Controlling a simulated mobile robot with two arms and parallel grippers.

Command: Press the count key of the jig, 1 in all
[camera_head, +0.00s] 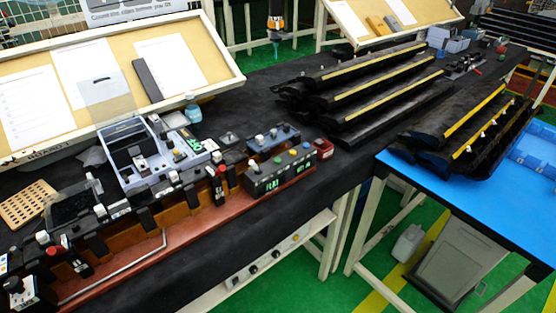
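The jig (190,222) is a long reddish-brown fixture with black clamps along the front of the black bench at left. At its right end stands a dark control box (262,188) with green lit characters on its front, too small to read surely. Small coloured buttons, among them a yellow one (278,160) and a green one (293,152), sit on its top. I cannot tell which of them is the count key. Neither of my grippers is in view.
A grey-blue bin (128,140) and a small bottle (193,110) stand behind the jig. Long black trim parts with yellow strips (375,85) lie further right. More lie on the blue table (475,205). An orange-black tool (276,18) hangs at the top. The bench before the trims is clear.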

